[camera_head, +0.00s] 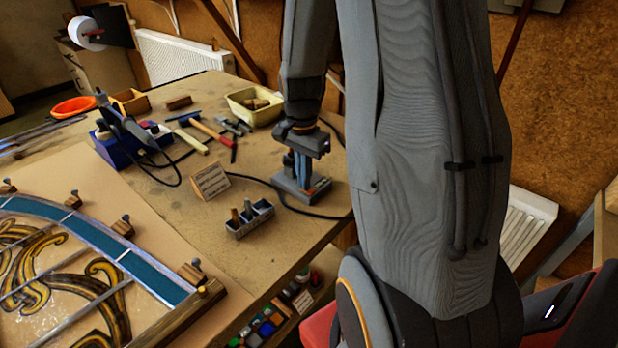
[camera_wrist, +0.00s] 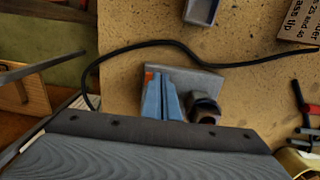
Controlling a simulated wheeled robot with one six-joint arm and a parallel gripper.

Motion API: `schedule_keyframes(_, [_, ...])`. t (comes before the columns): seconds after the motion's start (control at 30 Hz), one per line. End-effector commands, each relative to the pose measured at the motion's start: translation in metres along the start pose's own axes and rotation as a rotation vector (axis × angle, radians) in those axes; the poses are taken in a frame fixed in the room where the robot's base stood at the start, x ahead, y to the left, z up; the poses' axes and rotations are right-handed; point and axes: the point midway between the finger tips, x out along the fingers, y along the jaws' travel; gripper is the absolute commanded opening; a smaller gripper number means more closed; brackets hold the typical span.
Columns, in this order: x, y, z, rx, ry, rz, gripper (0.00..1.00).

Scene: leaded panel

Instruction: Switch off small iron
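A small grey unit (camera_head: 291,190) with an orange-red patch (camera_head: 321,183), which looks like a switch, sits near the bench's right edge. A dark cord runs from it. In the wrist view its grey base (camera_wrist: 208,80) shows, with a dark round part (camera_wrist: 205,107) beside my fingers. My gripper (camera_head: 302,178) points down over this unit. Its blue-grey fingers (camera_wrist: 161,92) look shut together, with their tips close to the orange-red patch (camera_wrist: 148,74); I cannot tell whether they touch. A larger iron (camera_head: 124,121) rests in a blue stand (camera_head: 118,150) farther left.
A small grey holder (camera_head: 250,217) and a written card (camera_head: 210,181) stand left of my gripper. A hammer (camera_head: 212,132), other tools and a yellow tub (camera_head: 254,106) lie behind. The leaded panel (camera_head: 75,270) fills the front left. Cords cross the bench.

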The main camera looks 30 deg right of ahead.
Motion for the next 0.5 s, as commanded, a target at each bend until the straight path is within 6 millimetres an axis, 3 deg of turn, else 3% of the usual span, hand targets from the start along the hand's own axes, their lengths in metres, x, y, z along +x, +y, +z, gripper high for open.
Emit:
schedule_keyframes(0.2, [-0.037, 0.011, -0.002, 0.004, 0.006, -0.008, 0.0])
schedule_keyframes(0.5, [-0.085, 0.011, -0.004, 0.005, 0.01, -0.012, 0.0])
